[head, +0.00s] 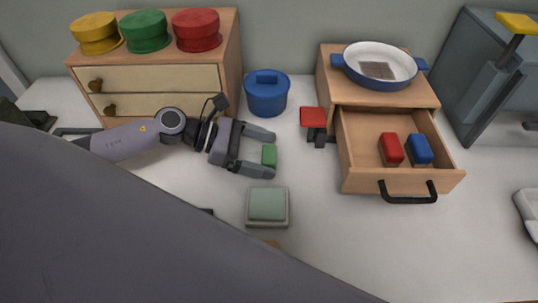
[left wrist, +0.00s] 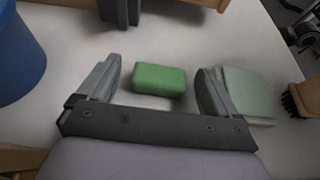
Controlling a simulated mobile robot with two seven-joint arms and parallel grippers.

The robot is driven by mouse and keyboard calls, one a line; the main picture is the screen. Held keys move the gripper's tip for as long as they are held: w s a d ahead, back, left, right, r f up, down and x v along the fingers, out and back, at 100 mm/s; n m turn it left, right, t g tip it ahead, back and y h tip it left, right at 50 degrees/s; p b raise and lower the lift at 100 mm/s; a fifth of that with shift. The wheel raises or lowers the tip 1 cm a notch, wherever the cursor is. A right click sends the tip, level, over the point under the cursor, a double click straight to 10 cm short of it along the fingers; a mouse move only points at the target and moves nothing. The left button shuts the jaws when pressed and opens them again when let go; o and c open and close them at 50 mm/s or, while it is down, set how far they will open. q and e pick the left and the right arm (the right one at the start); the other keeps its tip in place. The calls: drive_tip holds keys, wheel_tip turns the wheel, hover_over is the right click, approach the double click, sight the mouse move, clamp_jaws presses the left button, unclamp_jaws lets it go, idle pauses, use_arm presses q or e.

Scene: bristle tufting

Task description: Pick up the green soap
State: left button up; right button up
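The green soap (head: 269,155) is a small green block on the white table, in the middle of the head view. My left gripper (head: 273,154) is open, with its fingers on either side of the soap near their tips. In the left wrist view the soap (left wrist: 159,80) lies between the two fingertips (left wrist: 157,82), with a gap on each side, touching neither. My right gripper is not visible; a large grey shape that fills the lower left of the head view hides part of the table.
A pale green square pad on a grey dish (head: 268,206) sits near the lower finger. A blue lidded pot (head: 267,92) stands behind the gripper, and a red-topped item (head: 314,120) to the right. An open drawer (head: 365,178) holds red and blue blocks.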

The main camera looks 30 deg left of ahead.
use_arm(q)
drive_tip(key=c, duration=1)
drive_tip(key=shift+r, duration=0.1)
